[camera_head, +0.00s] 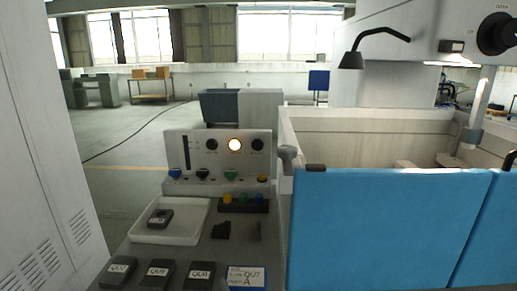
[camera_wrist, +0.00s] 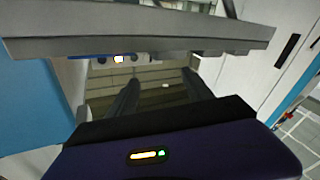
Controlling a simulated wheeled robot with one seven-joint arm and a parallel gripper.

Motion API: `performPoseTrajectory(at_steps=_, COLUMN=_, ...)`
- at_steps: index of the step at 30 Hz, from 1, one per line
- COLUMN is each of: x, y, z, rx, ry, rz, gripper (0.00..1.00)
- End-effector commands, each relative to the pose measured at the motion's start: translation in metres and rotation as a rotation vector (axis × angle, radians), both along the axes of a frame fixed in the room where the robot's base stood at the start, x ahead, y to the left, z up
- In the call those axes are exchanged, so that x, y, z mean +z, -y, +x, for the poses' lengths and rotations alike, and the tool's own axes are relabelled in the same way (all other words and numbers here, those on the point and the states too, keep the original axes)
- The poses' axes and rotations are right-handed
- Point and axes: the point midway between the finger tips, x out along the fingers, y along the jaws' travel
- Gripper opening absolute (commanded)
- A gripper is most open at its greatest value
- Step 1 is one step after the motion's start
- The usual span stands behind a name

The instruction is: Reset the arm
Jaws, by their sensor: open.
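My gripper (camera_wrist: 160,80) shows in the wrist view as two dark fingers set apart. It is open, with nothing seen between the fingers. In the head view I do not see my gripper or arm. A grey bar-shaped part crosses the upper wrist view in front of the fingers, and a panel with a lit round lamp (camera_wrist: 118,59) shows beyond it.
In the head view, a control panel (camera_head: 197,148) stands behind a white tray (camera_head: 187,232) holding a dark block. Several labelled dark blocks (camera_head: 160,275) lie in front. A blue-fronted machine tank (camera_head: 385,225) fills the right; a pale cabinet (camera_head: 40,150) stands left. Floor beyond looks open.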

Motion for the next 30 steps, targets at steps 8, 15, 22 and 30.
performPoseTrajectory(at_steps=8, x=-0.033, y=0.082, z=-0.074, rx=0.01, ry=-0.028, rz=0.089, gripper=0.59)
performPoseTrajectory(at_steps=15, x=-0.039, y=0.153, z=-0.142, rx=-0.046, ry=-0.058, rz=0.171, gripper=0.59)
performPoseTrajectory(at_steps=22, x=-0.035, y=0.214, z=-0.208, rx=-0.147, ry=-0.113, rz=0.238, gripper=0.59)
performPoseTrajectory(at_steps=30, x=-0.039, y=0.269, z=-0.283, rx=-0.302, ry=-0.261, rz=0.273, gripper=0.59)
